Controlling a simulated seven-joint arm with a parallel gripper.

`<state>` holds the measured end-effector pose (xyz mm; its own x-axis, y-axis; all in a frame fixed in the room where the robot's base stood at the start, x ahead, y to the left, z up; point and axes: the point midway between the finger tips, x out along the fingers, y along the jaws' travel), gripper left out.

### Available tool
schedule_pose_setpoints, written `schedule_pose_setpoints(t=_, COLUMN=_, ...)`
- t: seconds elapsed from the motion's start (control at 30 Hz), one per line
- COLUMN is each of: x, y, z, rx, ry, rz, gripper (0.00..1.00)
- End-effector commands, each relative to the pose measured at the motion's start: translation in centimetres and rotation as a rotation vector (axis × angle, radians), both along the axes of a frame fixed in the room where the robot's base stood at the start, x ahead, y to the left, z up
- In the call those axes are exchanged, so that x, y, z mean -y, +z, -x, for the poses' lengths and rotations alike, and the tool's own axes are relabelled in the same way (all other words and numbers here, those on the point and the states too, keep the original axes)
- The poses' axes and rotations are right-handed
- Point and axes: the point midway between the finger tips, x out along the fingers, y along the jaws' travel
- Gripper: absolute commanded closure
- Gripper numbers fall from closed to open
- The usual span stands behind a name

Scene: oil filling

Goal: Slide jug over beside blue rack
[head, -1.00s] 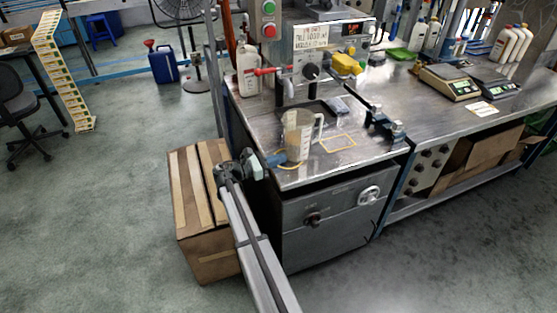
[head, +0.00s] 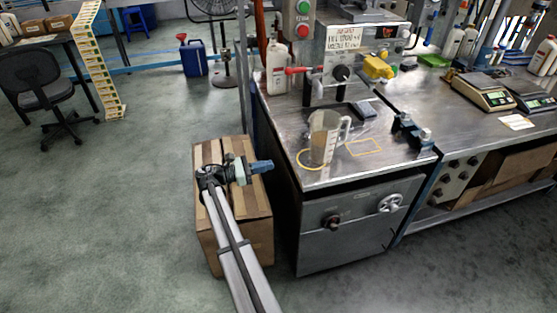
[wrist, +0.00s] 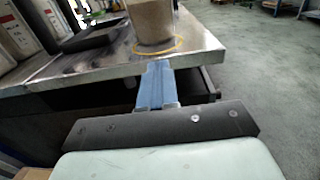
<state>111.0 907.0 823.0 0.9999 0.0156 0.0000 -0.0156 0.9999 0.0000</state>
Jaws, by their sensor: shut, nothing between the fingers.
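The jug (head: 326,140) is clear with graduation marks and brownish contents. It stands upright on the metal bench top, its handle to the right, within a yellow ring outline near the front left edge. Its lower part shows in the wrist view (wrist: 151,22). The blue rack (head: 408,133) stands at the bench's right front, apart from the jug, with a yellow rectangle outline between them. My gripper (head: 270,165) is shut and empty, left of the bench above a cardboard box, clear of the jug. Its blue fingers (wrist: 155,72) point at the bench edge below the jug.
A dark tray and a grey device (head: 363,109) lie behind the jug. A machine with red and yellow handles (head: 342,72) stands at the back, with a white bottle (head: 277,68) at its left. The cardboard box (head: 262,215) stands beside the bench. Scales (head: 485,92) are further right.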

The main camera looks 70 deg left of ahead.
Motion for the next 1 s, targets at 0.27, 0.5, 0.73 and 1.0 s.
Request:
schedule_pose_setpoints(t=0.27, x=-2.1, y=5.8, z=0.6, rx=-0.001, ry=0.0, rz=-0.003, gripper=1.0)
schedule_pose_setpoints(t=0.5, x=-2.5, y=7.5, z=-0.9, rx=0.0, ry=-0.001, rz=0.001, gripper=1.0)
schedule_pose_setpoints(t=0.73, x=-2.5, y=7.5, z=-4.7, rx=0.0, ry=-0.001, rz=0.0, gripper=1.0)
schedule_pose_setpoints(t=1.0, x=-2.6, y=7.5, z=-9.4, rx=0.001, ry=-0.002, rz=0.0, gripper=1.0)
